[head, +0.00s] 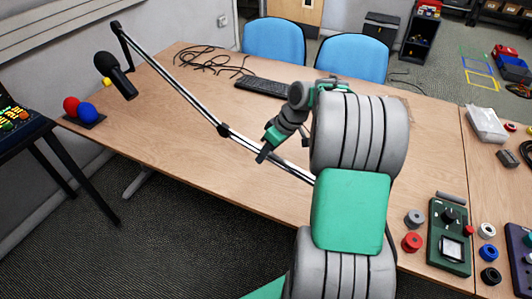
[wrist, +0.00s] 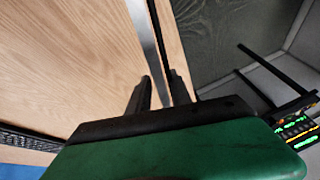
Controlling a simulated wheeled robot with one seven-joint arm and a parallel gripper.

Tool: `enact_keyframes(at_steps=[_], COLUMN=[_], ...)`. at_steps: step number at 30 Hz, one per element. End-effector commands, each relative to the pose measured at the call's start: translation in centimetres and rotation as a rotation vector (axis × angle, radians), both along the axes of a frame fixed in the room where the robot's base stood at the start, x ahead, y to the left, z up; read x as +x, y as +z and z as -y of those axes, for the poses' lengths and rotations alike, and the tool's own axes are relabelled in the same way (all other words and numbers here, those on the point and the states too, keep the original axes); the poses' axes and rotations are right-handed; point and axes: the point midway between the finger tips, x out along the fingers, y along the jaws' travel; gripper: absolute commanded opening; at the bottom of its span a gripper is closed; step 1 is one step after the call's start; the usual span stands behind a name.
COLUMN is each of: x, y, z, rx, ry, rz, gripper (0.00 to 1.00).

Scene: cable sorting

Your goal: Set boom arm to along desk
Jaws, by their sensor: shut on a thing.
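The boom arm (head: 185,95) is a thin metal double bar that runs diagonally over the desk (head: 215,165), from the upper left to behind my own arm. A black microphone (head: 115,75) hangs near its far left end, by the desk's left edge. My gripper (head: 262,154) is at the bar, to the right of its black middle joint (head: 223,130). In the wrist view the bar (wrist: 147,40) runs down between the two dark fingers of my gripper (wrist: 160,92), which are shut on it. The boom's base is hidden behind my arm.
A black keyboard (head: 262,87) and loose black cables (head: 205,60) lie at the back of the desk. Two blue chairs (head: 274,40) stand behind it. Red and blue balls (head: 87,110) sit at the left edge. A green control box (head: 450,236) and knobs are at the right.

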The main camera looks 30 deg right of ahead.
Motion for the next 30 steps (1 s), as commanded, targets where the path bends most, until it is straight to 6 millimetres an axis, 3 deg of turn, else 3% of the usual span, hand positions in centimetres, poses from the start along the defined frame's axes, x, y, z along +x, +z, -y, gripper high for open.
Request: enact_keyframes(at_steps=[4, 5, 12, 21, 30], x=[0.0, 0.0, 0.0, -0.1, -1.5], y=[0.0, 0.0, 0.0, 0.5, 5.7], z=[0.0, 0.0, 0.0, 0.2, 2.2], rx=[-0.001, -0.001, 0.0, -0.001, -0.002], ry=[0.0, 0.0, 0.0, -0.001, -0.002], rz=[0.002, 0.002, 0.0, 0.002, 0.003], gripper=[0.0, 0.28, 0.47, 0.47, 0.47])
